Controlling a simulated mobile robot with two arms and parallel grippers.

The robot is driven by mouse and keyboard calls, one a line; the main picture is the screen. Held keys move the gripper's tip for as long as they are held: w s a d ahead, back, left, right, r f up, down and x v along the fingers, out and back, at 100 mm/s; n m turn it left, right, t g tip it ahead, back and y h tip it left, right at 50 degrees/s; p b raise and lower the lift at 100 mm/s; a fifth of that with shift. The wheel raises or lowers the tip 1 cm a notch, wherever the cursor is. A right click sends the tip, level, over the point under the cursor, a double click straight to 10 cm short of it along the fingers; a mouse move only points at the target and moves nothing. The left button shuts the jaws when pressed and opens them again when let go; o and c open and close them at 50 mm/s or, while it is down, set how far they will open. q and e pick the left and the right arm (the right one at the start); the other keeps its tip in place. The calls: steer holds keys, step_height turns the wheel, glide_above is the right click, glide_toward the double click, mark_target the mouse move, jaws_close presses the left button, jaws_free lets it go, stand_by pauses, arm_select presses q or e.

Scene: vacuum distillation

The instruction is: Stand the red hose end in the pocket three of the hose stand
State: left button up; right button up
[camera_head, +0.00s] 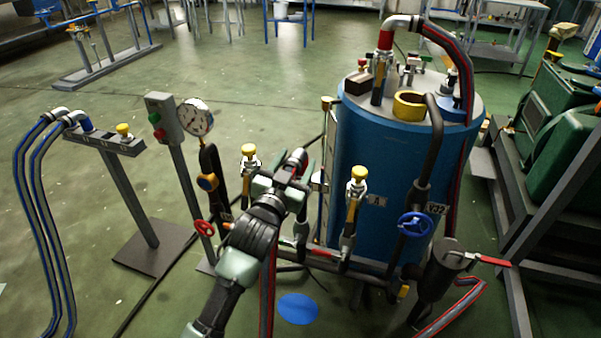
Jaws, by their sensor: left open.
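The hose stand (107,143) is a grey bar on a post at the left. Two blue hose ends (66,118) with metal elbows are at its left part, and a yellow-capped fitting (123,131) is near its right end. One red-banded hose end (386,40) with a metal elbow sits on a pipe on top of the blue vessel. My left gripper (290,170) is open in front of the vessel, right of the stand. A dark tubular piece with a reddish mark shows at its fingers; I cannot tell if they touch. A red-striped hose (267,300) hangs below it. My right gripper is out of view.
The blue vessel (385,150) carries pipes, yellow-capped valves and a blue handwheel (415,224). A gauge (195,118) and a button box (163,116) stand between the stand and my gripper. Green machines (560,120) are at the right.

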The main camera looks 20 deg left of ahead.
mark_target(300, 153)
arm_select(q)
steer(key=w, duration=0.4)
steer(key=shift+w+f+b, duration=0.25)
steer(key=shift+w+b, duration=0.1)
steer(key=shift+b, duration=0.05)
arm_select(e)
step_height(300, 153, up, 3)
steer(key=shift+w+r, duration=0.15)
arm_select(q)
jaws_close()
steer(key=shift+s+a, duration=0.1)
stand_by(0.5)
